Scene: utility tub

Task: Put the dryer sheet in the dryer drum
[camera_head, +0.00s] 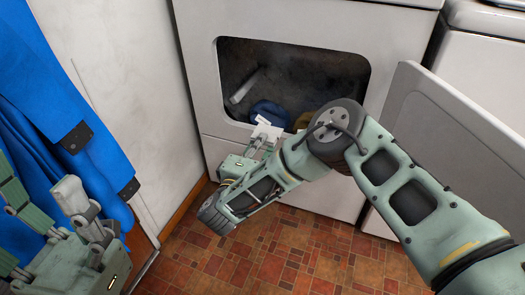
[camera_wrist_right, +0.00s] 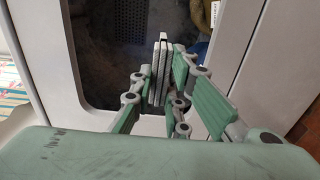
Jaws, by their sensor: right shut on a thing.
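The dryer (camera_head: 188,60) stands ahead with its drum opening (camera_head: 300,75) uncovered and its door (camera_head: 455,115) swung open to the right. My right gripper (camera_head: 262,142) is low in front of the opening, shut on the white dryer sheet (camera_head: 268,130). In the right wrist view the sheet (camera_wrist_right: 160,68) stands on edge between the fingers (camera_wrist_right: 156,95), against the dark opening. The fingers hide its lower part. I cannot tell whether its tip is past the rim. My left gripper (camera_head: 42,195) is at the lower left, fingers apart and empty.
A blue cloth (camera_head: 270,112) and a yellowish cloth (camera_head: 302,121) lie in the drum. A blue hanging (camera_head: 60,90) is at the left, beside a white panel (camera_head: 125,80). Another white appliance (camera_head: 480,60) stands at the right. The tiled floor (camera_head: 290,250) below is clear.

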